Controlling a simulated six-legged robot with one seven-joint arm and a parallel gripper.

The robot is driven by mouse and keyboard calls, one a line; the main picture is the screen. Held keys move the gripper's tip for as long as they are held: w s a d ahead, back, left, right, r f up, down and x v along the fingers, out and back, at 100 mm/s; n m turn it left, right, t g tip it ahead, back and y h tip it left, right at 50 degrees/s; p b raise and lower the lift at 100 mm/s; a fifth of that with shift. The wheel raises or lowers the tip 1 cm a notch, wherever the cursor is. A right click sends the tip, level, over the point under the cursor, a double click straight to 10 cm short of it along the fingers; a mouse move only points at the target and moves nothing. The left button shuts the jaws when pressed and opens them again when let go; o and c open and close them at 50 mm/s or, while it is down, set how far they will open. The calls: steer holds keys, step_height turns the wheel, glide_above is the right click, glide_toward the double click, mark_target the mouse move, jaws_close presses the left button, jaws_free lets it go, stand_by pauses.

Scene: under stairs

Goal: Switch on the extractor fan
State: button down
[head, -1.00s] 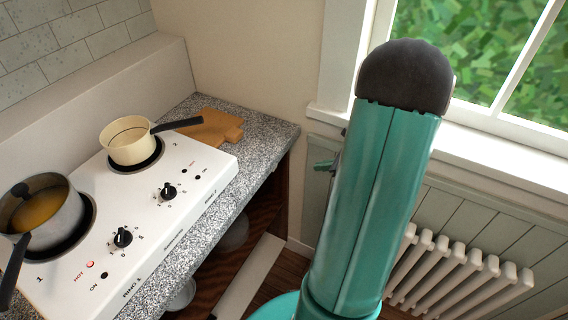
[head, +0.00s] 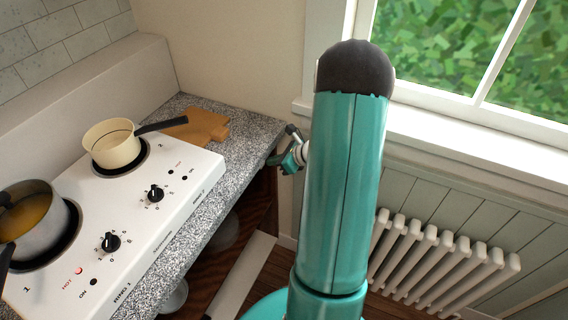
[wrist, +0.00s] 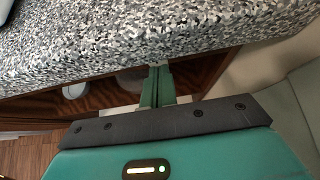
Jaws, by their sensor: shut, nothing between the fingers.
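No extractor fan and no switch for one shows in either view. My gripper (wrist: 157,84) is shut and empty in the wrist view, its green fingers close together just below the front edge of the speckled worktop (wrist: 150,40). In the head view part of my gripper (head: 291,158) shows beside the worktop's right end, partly hidden behind my green arm. I cannot tell whether the fingers touch the worktop edge.
A white two-ring hob (head: 150,215) with black knobs stands on the worktop. It carries a cream pan (head: 112,150) and a grey pot (head: 38,225). A wooden board (head: 205,125) lies behind. A white radiator (head: 440,265) stands under the window at right.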

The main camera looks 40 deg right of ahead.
steer(key=shift+w+a+r, duration=0.1)
steer(key=shift+w+a, duration=0.05)
steer(key=shift+w, duration=0.05)
steer(key=shift+w+a+r+g, duration=0.15)
steer(key=shift+w+g, duration=0.15)
steer(key=shift+g, duration=0.2)
steer(key=shift+r, duration=0.1)
